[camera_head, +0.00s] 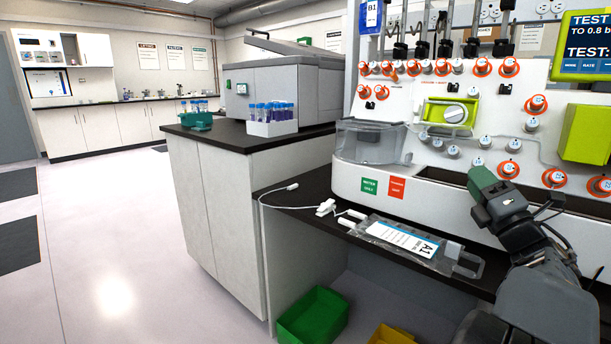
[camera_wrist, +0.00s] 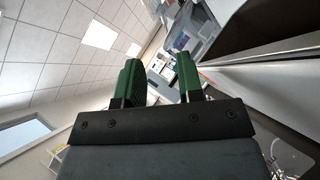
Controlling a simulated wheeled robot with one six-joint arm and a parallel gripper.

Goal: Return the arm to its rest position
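My gripper (camera_head: 484,180) has green fingertips and is in front of the white cell processor (camera_head: 350,182) at the right of the head view. My dark arm reaches up to it from the lower right. In the wrist view my gripper (camera_wrist: 160,82) shows its two green fingers apart, with nothing between them. The ceiling and parts of the room show past the fingers, and the wrist view is strongly tilted. From the head view I cannot tell whether the fingertips touch the processor's front.
A labelled bag (camera_head: 404,238) with white tubing lies on the dark ledge below the processor. A tube rack (camera_head: 272,128) stands on the left counter. A green bin (camera_head: 313,318) and a yellow bin (camera_head: 391,335) are on the floor below. The floor at left is clear.

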